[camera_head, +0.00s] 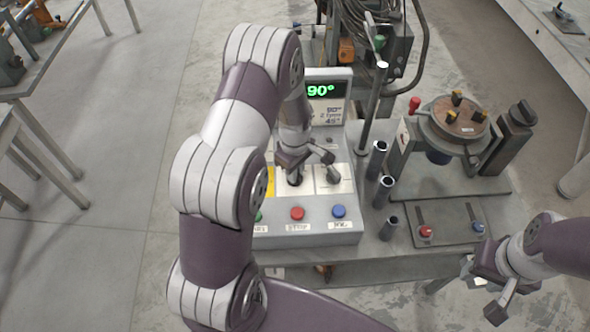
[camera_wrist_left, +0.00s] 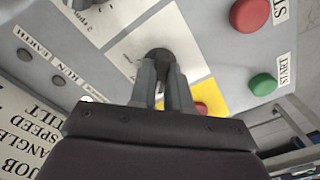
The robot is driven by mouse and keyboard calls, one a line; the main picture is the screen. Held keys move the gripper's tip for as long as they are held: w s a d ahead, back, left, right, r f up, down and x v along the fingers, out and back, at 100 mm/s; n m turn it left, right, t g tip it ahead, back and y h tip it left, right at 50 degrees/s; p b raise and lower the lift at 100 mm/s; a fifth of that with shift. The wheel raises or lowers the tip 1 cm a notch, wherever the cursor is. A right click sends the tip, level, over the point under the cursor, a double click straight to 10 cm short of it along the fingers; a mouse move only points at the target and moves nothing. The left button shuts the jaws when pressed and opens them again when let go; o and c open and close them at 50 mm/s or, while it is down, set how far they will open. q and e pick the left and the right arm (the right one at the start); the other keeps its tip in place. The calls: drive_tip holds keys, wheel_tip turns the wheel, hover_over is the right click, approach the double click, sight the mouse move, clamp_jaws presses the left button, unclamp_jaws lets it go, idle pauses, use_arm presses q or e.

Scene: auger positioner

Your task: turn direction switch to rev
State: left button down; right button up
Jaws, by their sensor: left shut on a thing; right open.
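The control box (camera_head: 315,238) stands on the bench, with a lit display (camera_head: 325,90) reading 90°. My left gripper (camera_head: 296,180) reaches down onto its sloped panel. In the left wrist view its two fingers (camera_wrist_left: 166,80) are shut around a dark round knob (camera_wrist_left: 157,54) on a white plate, apparently the direction switch. The fingers cover part of the knob, and its label and pointing direction cannot be read. My right gripper (camera_head: 480,290) is open and empty at the lower right, in front of the bench.
Green (camera_wrist_left: 262,84) and red (camera_wrist_left: 250,15) buttons sit close to my left fingers; a blue button (camera_head: 339,211) is farther right. A yellow patch (camera_wrist_left: 210,97) with a partly hidden red part is beside them. The round-table fixture (camera_head: 460,118) and upright tubes (camera_head: 384,190) stand right of the box.

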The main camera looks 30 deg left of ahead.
use_arm(q)
drive_tip(key=shift+w, duration=0.1)
idle(0.3)
drive_tip(key=c, duration=1.1)
unclamp_jaws()
wheel_tip(320, 180, up, 13)
drive_tip(key=shift+f+b, duration=0.1)
drive_tip(key=shift+b, duration=0.8)
